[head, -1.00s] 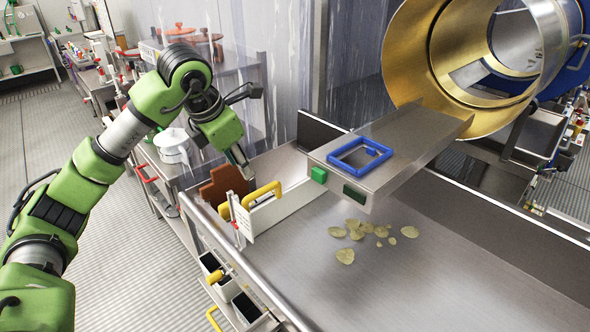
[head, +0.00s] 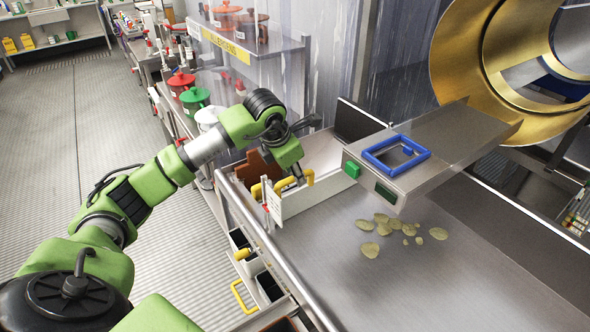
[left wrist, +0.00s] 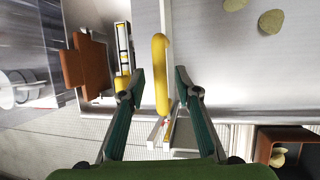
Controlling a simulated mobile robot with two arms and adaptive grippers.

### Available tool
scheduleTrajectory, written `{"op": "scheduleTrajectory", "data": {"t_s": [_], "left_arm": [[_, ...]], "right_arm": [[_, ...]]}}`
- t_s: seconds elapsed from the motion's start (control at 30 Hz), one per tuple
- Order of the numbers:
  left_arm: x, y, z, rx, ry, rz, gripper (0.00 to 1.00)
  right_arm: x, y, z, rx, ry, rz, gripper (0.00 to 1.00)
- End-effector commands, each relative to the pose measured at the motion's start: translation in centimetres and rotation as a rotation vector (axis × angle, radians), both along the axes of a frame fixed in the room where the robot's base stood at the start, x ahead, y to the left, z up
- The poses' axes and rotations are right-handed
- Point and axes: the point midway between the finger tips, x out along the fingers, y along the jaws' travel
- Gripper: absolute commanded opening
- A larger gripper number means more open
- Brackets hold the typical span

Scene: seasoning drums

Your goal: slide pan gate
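The pan gate (head: 318,190) is a white upright panel at the left end of the steel pan (head: 345,270), with a yellow handle (head: 285,184) on top. My left gripper (head: 299,176) is down at the handle in the head view and partly hides it. In the left wrist view the yellow handle (left wrist: 161,75) stands between the two spread fingers of my left gripper (left wrist: 158,82). There is a visible gap on each side, so the fingers do not appear to grip it. My right gripper is not in view.
Several chips (head: 382,226) lie on the pan. A steel chute with a blue frame (head: 396,154) juts over it from the gold drum (head: 480,60). A brown piece (head: 258,168) stands beside the gate. A shelf with pots (head: 195,98) is behind my left arm.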

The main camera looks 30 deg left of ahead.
Motion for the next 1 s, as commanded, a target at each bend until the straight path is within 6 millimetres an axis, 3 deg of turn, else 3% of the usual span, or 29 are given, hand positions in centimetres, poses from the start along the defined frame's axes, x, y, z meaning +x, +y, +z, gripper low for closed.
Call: {"op": "scheduleTrajectory", "data": {"t_s": [0.4, 0.53, 0.7, 0.83, 1.0], "left_arm": [[0.4, 0.0, -1.0, 0.000, 0.000, -0.001, 0.30], [0.4, 0.0, -0.9, 0.000, 0.000, -0.001, 0.00], [0.4, 0.0, -0.9, 0.000, -0.001, -0.001, 0.00], [0.5, 0.0, 0.4, 0.000, -0.004, -0.001, 0.00], [0.6, 0.0, 3.6, 0.000, -0.010, 0.000, 0.00]], "right_arm": [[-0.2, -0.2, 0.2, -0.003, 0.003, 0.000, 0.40], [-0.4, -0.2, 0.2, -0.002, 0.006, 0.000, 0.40], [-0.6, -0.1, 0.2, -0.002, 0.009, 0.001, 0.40], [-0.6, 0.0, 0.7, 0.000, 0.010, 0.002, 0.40], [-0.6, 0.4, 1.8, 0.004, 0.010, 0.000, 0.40]]}}
